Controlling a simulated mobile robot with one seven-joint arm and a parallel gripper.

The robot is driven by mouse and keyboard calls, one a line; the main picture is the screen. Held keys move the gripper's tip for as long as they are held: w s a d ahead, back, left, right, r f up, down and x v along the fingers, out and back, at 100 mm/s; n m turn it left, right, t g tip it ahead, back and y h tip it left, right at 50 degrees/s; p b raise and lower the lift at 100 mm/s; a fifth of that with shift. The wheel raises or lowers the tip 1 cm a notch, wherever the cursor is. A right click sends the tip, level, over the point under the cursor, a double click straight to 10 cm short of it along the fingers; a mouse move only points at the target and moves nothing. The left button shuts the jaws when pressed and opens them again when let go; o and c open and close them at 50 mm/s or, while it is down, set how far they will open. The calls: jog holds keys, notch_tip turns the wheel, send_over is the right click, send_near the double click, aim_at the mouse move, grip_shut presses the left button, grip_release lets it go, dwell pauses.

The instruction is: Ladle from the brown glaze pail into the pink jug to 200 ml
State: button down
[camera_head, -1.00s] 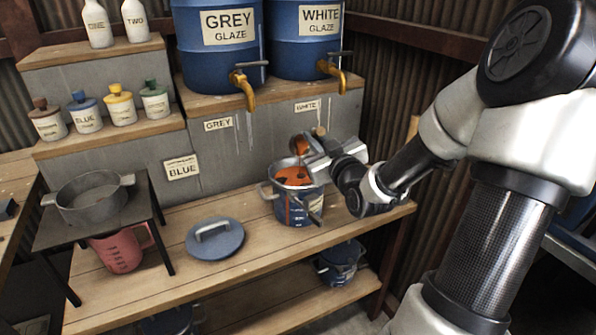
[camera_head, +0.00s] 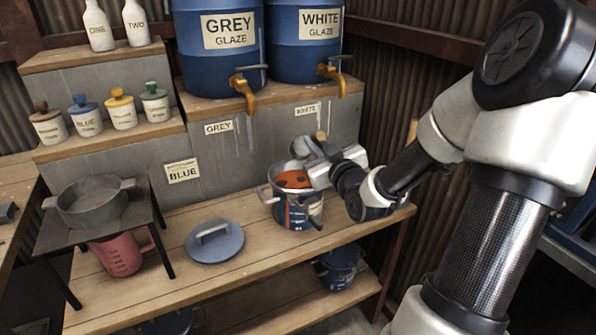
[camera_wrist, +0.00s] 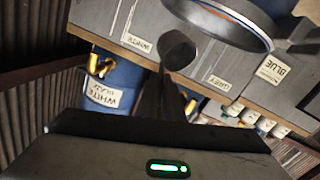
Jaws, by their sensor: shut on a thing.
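The glaze pail (camera_head: 300,213) is a blue pot with side handles, holding orange-brown glaze (camera_head: 293,180), on the wooden bench. My gripper (camera_head: 318,168) is at the pail's right rim, shut on a grey ladle (camera_head: 303,147). The ladle's bowl is just above the pail's back rim; its contents are not visible. The wrist view shows the ladle's bowl (camera_wrist: 177,50) and dark handle, with part of the pail rim (camera_wrist: 265,40) behind. The pink jug (camera_head: 120,256) stands at the left, partly under a dark stand; its inside is hidden.
A grey pot (camera_head: 92,203) sits on the dark stand (camera_head: 128,222) above the jug. A blue lid (camera_head: 215,243) lies on the bench between jug and pail. Blue drums with brass taps (camera_head: 243,92) stand on the ledge behind. The bench front is clear.

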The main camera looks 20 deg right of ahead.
jog(key=w+r+m+g+p, duration=0.1)
jog(key=g+p, duration=0.1)
jog(key=p, duration=0.3)
jog(key=w+d+r+m+g+y+p, duration=0.1)
jog(key=p, duration=0.5)
jog(key=shift+w+d+g, duration=0.15)
jog(key=shift+d+g, duration=0.15)
jog(key=shift+g, duration=0.1)
jog(key=w+d+m+g+p, duration=0.1)
jog(key=g+p, duration=0.1)
jog(key=p, duration=0.6)
jog(key=w+g+y+p, duration=0.1)
jog(key=g+p, duration=0.1)
jog(key=p, duration=0.6)
jog(key=shift+w+d+m+y, duration=0.25)
jog(key=shift+d+m+y, duration=0.05)
jog(key=shift+d+m, duration=0.1)
